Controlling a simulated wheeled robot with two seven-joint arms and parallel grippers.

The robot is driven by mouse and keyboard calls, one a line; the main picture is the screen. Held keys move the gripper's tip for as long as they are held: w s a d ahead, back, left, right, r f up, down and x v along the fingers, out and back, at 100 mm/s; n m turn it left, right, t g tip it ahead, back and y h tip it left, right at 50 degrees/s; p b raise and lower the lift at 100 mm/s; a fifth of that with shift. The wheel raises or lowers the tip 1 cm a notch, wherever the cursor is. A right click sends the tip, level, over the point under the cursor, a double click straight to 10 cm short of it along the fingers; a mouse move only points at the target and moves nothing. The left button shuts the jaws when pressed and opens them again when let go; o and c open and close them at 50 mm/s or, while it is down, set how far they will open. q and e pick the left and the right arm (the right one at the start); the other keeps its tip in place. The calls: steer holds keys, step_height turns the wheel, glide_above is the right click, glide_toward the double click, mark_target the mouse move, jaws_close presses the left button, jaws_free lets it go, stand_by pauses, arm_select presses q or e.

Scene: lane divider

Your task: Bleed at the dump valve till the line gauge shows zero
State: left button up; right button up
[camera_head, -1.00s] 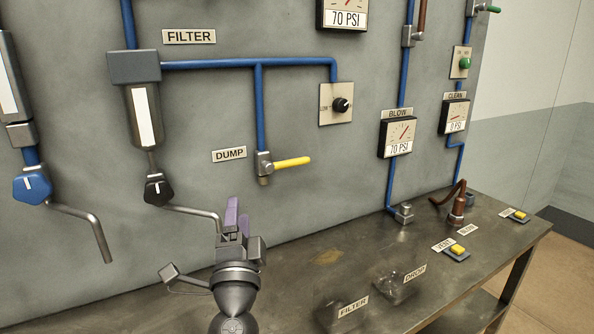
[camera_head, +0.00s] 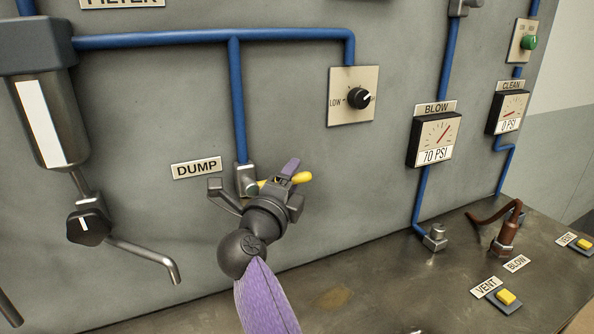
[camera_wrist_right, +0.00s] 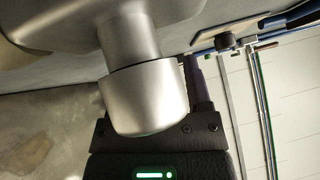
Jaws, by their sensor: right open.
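The dump valve (camera_head: 246,180) is a grey fitting at the lower end of a blue pipe, beside the DUMP label (camera_head: 197,168). Its yellow lever (camera_head: 302,178) points right, partly hidden behind my right gripper (camera_head: 287,171). The gripper is open, with its purple fingers at the lever; contact cannot be told. In the right wrist view a large silver cylinder (camera_wrist_right: 145,95), apparently a valve part, hides much of the gripper. The BLOW gauge (camera_head: 434,140) reads 70 PSI and the CLEAN gauge (camera_head: 509,112) reads 0 PSI. No gauge labelled LINE shows. My left gripper is out of view.
A filter bowl (camera_head: 45,125) with a black-knobbed drain (camera_head: 88,226) is at the left. A LOW knob plate (camera_head: 353,96) is above right of the valve. The metal bench (camera_head: 400,290) carries a brown hose fitting (camera_head: 505,236) and yellow VENT button (camera_head: 505,297).

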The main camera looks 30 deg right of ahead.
steer(key=shift+w+d, duration=0.1)
jaws_close()
stand_by(1.4)
